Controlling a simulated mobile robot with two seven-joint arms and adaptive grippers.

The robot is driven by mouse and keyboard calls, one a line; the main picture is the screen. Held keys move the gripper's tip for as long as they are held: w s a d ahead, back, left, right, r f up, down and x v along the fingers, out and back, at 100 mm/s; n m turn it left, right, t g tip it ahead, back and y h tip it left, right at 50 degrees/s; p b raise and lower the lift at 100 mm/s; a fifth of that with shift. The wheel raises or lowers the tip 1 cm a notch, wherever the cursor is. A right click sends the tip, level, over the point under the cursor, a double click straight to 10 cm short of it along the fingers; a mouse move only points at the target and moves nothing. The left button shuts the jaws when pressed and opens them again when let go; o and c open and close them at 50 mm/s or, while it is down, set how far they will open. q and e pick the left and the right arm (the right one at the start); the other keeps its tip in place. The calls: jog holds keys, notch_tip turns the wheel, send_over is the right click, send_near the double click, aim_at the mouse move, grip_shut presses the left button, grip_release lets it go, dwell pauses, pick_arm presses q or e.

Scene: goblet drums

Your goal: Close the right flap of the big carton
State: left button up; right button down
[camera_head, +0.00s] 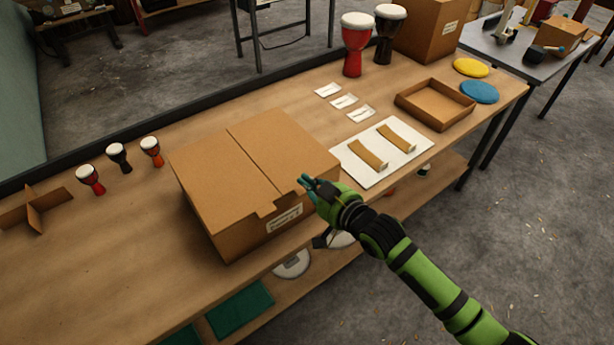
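The big carton (232,232) stands on the long wooden table, left of the picture's middle. Its left flap (222,172) and right flap (285,147) both lie about flat across the top, with a seam between them. A small notch and a white label show at the front. My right gripper (309,186), green with dark teal fingertips, is at the carton's front right corner, beside the right flap's edge. I cannot tell whether it touches the flap, or how far its fingers are apart. My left gripper is out of view.
Three small drums (119,156) and a cardboard divider (36,208) stand left of the carton. A white board (383,152) with two tan strips lies close on the right. Beyond are white packets, an open tray (435,103) and two larger drums (355,45). The table's front left is clear.

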jog(key=shift+s+a+f, duration=0.1)
jog(key=shift+a+f, duration=0.05)
jog(key=shift+f, duration=0.8)
